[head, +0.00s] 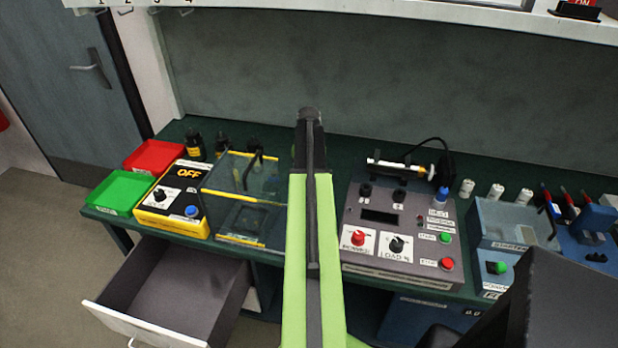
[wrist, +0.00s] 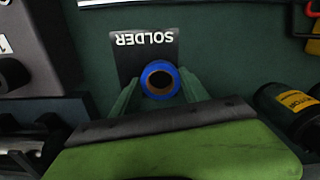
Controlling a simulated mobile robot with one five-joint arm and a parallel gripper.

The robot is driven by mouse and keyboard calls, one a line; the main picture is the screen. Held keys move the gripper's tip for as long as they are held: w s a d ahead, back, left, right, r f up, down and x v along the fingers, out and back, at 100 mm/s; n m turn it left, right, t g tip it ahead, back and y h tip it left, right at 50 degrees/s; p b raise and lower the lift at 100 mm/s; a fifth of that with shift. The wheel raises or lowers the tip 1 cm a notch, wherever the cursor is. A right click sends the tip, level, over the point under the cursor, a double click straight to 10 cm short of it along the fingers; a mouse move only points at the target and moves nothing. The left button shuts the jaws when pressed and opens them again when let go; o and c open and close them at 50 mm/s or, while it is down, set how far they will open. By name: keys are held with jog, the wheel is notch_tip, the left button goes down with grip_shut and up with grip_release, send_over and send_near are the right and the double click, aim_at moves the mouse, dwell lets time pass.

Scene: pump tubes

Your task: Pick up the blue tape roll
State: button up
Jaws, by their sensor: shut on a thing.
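The blue tape roll (wrist: 160,80) shows in the wrist view as a blue ring with a dark, brown-edged hole. It is between the two fingertips of my gripper (wrist: 160,92), which is shut on it. The roll overlaps a dark plate marked SOLDER (wrist: 146,45) in the picture; I cannot tell whether it touches the plate or is above it. In the head view my green arm reaches over the bench, and the roll and fingertips are hidden behind it.
Dark bottles with yellow labels (wrist: 292,110) stand right of my gripper in the wrist view. In the head view, a clear guard with yellow edges (head: 240,200) stands left of my arm and a grey control box (head: 395,230) right. A drawer (head: 175,290) is open at lower left.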

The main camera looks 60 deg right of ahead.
jog(key=s+r+p, duration=0.7)
jog(key=s+r, duration=0.1)
jog(key=s, duration=0.3)
jog(key=shift+s+d, duration=0.2)
jog(key=shift+s, duration=0.15)
